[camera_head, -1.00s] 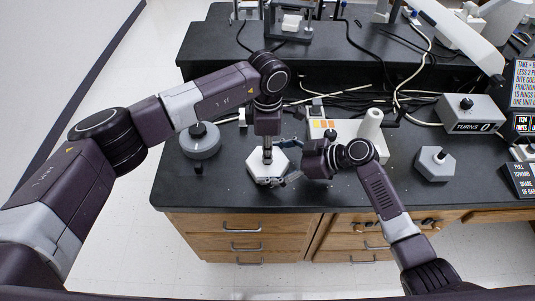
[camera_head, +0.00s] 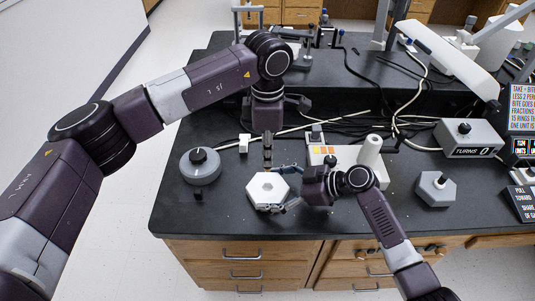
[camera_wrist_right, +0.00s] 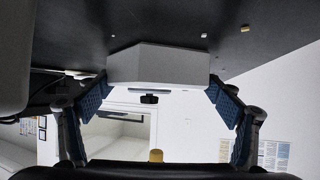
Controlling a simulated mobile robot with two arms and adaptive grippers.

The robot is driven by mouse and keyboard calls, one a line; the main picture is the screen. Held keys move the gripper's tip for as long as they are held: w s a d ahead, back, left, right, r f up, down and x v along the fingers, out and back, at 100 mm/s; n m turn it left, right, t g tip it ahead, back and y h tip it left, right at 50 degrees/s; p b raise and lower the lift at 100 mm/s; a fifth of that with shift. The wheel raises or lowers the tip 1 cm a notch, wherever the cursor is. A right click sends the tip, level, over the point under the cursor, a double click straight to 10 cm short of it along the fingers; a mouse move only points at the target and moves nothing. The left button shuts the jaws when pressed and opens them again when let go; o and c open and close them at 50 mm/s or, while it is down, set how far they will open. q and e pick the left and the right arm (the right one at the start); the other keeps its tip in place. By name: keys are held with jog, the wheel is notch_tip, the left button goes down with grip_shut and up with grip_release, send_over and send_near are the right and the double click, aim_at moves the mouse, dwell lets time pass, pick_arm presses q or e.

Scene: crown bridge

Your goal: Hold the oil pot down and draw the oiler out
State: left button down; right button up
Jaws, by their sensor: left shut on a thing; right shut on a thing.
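The oil pot (camera_head: 268,188) is a pale hexagonal block on the dark bench in the head view, with a small opening in its top. My right gripper (camera_head: 283,189) is shut on it from the right, its fingers along two sides. In the right wrist view the pot (camera_wrist_right: 158,66) lies between the blue-padded fingers (camera_wrist_right: 158,100). My left gripper (camera_head: 267,160) points down in the head view, its fingers shut, above and behind the pot and apart from it. The oiler in its grasp is too small or too hidden to make out.
A round grey pot with a knob (camera_head: 200,166) stands to the left, and a grey hexagonal block with a knob (camera_head: 435,188) to the right. A white holder with coloured patches (camera_head: 330,156) stands just behind my right gripper. Cables (camera_head: 350,118) lie at the back.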

jog(key=o, duration=0.8)
jog(key=shift+d, duration=0.15)
jog(key=v, duration=1.1)
jog(key=shift+s+d+r, duration=0.15)
jog(key=shift+d, duration=0.15)
pick_arm(q)
jog(key=shift+f, duration=0.1)
pick_arm(e)
jog(key=shift+s, duration=0.1)
